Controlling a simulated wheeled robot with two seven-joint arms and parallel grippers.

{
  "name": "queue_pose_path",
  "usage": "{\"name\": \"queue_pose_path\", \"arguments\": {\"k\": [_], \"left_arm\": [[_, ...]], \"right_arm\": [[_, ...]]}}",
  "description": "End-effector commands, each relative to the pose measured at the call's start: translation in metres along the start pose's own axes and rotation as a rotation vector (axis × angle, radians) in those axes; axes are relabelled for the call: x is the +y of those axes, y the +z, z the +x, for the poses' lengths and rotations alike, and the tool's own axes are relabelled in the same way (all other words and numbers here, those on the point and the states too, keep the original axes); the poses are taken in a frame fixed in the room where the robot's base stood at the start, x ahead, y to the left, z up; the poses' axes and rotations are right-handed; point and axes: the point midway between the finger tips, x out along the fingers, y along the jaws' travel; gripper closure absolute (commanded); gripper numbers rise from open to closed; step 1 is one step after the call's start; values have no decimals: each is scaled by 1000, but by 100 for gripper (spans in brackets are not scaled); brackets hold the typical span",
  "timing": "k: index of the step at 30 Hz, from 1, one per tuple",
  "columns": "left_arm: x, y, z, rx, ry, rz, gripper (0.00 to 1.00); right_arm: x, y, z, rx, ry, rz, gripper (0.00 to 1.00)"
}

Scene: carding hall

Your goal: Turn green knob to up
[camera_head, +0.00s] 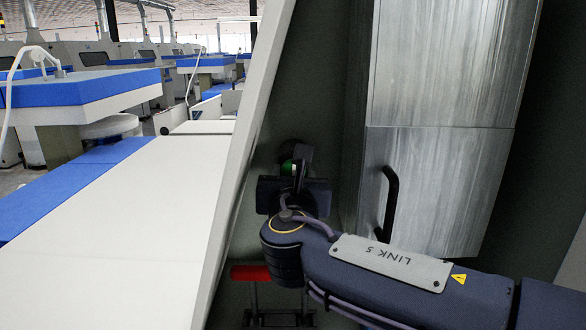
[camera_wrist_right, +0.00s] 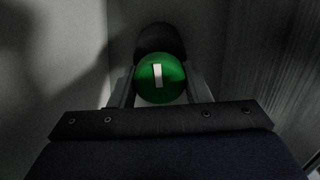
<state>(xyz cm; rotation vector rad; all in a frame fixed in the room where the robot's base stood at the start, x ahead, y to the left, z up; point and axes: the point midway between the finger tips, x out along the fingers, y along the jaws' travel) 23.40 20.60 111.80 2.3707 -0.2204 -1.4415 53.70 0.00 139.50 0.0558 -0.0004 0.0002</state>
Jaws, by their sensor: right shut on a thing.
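The green knob (camera_wrist_right: 148,82) is round with a white bar mark, and shows between the two fingers of my right gripper (camera_wrist_right: 160,92) in the right wrist view. The white mark stands nearly upright in that view, tilted slightly. In the head view a small part of the green knob (camera_head: 287,167) shows behind my right gripper (camera_head: 298,172), which covers most of it. My right gripper is shut on the knob. A dark round shape sits just behind the knob in the wrist view. My left gripper is not in view.
A grey metal cabinet with a black handle (camera_head: 389,205) stands right of the knob. A pale slanted panel (camera_head: 238,150) rises close on the left. A red bar (camera_head: 250,273) lies below my right wrist. Blue-topped machines (camera_head: 85,90) stand farther off at left.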

Motion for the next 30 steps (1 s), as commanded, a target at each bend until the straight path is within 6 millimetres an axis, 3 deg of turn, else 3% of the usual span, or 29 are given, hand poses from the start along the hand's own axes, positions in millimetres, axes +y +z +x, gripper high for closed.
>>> {"name": "queue_pose_path", "arguments": {"k": [21, 22, 26, 30], "left_arm": [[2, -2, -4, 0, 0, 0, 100], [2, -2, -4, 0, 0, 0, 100], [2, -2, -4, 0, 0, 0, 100], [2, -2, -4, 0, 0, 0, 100]], "right_arm": [[0, -2, 0, 3, 0, -74, 79], [0, -2, 0, 3, 0, -74, 53], [0, -2, 0, 2, 0, -73, 36], [0, -1, 0, 1, 0, -72, 36]]}}
